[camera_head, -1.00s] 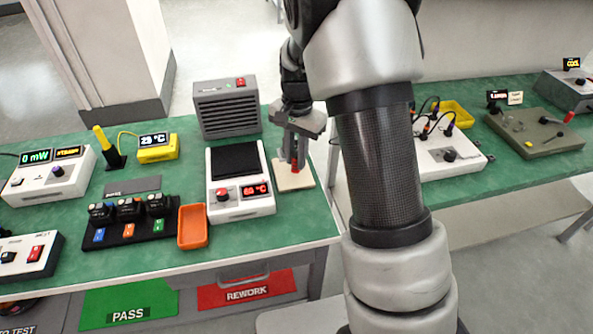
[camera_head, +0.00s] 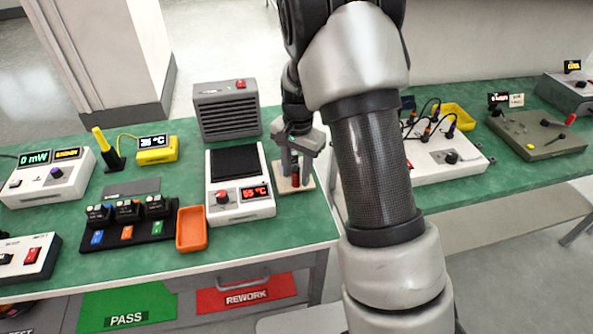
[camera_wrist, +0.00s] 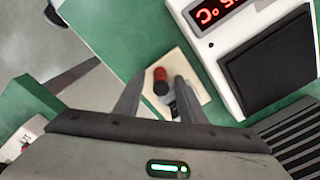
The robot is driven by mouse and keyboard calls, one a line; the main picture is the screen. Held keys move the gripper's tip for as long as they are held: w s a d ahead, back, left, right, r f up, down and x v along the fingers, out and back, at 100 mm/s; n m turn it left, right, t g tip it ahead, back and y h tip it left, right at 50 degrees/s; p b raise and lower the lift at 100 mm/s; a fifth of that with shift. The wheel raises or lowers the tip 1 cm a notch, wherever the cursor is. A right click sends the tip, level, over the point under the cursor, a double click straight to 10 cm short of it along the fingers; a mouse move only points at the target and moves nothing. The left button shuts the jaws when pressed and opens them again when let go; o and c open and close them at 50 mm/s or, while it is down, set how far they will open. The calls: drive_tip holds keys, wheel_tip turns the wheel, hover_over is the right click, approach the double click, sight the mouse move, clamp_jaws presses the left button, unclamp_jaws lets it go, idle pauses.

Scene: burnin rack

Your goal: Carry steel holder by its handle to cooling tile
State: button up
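The steel holder shows mainly as its upright red and black handle (camera_head: 295,178), which stands over the cream cooling tile (camera_head: 304,188) beside the hot plate. In the wrist view the handle (camera_wrist: 160,80) lies between my fingers, with a small steel part just below it, and the tile (camera_wrist: 197,66) is underneath. My gripper (camera_head: 296,168) points down over the tile. Its fingers (camera_wrist: 160,84) are spread, with a visible gap on each side of the handle. The rest of the holder is mostly hidden by the handle and fingers.
The white hot plate (camera_head: 240,208) with a red display is close on the left of the tile. A grey fan unit (camera_head: 227,110) stands behind it. An orange tray (camera_head: 191,228) sits in front left. The table's right edge is close to the tile.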

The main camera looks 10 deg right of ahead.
wheel_tip(320, 180, up, 12)
drive_tip(key=r+p, duration=0.1)
drive_tip(key=p, duration=0.2)
drive_tip(key=s+r+n+t, duration=0.3)
drive_tip(key=s+r+n, duration=0.1)
drive_tip(key=s+r, duration=0.8)
drive_tip(key=s+r+n+t, duration=0.1)
drive_tip(key=s+n, duration=0.4)
drive_tip(key=s, duration=0.8)
drive_tip(key=shift+r+t, duration=0.3)
drive_tip(key=shift+t, duration=0.4)
drive_tip(key=shift+r, duration=0.1)
